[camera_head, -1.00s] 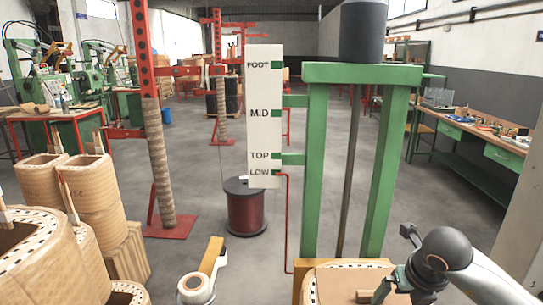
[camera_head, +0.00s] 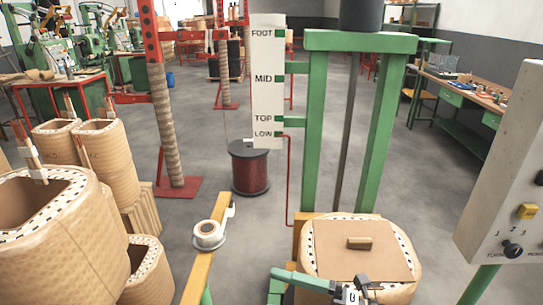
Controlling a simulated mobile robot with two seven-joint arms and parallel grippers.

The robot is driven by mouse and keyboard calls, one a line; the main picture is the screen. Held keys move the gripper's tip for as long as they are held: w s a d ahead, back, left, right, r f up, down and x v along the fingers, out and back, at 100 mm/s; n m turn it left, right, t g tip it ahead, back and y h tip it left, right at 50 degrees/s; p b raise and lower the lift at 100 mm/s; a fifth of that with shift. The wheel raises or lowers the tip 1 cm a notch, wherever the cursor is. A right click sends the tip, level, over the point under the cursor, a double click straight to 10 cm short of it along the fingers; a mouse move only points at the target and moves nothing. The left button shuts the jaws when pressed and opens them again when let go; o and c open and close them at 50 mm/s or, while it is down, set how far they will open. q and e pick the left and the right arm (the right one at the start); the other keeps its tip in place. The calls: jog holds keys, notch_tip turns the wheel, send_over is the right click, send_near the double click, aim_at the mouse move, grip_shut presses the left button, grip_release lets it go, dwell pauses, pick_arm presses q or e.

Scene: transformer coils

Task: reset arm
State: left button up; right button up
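My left gripper is not in view. The tan coil (camera_head: 407,238) stands at the green winding stand (camera_head: 317,150). A brown lid with a small wooden block (camera_head: 360,243) on it covers the coil's top.
Several tan coils (camera_head: 65,235) crowd the left. A wooden bar (camera_head: 198,278) with a white tape roll (camera_head: 208,234) is at the bottom centre-left. A control box (camera_head: 510,170) stands at right. Grey floor is clear around the red wire spool (camera_head: 249,170).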

jog(key=w+d+f+m+t+h+p, duration=0.15)
jog(key=d+f+m+t+h, duration=0.85)
jog(key=m, duration=1.1)
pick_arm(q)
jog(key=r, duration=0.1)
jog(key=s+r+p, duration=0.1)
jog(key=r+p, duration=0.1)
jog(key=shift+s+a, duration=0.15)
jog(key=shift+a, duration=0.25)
pick_arm(e)
jog(key=s+d+f+m+g+h, duration=0.2)
jog(key=s+f+m+g, duration=0.1)
jog(key=s+f, duration=0.4)
jog(key=s+d+f+m+g+h, duration=0.2)
jog(key=s+f+m+g+h, duration=0.1)
jog(key=s+f, duration=0.4)
jog(key=shift+d+f+m+g, duration=0.25)
jog(key=shift+d+m+g, duration=0.05)
jog(key=shift+m, duration=0.5)
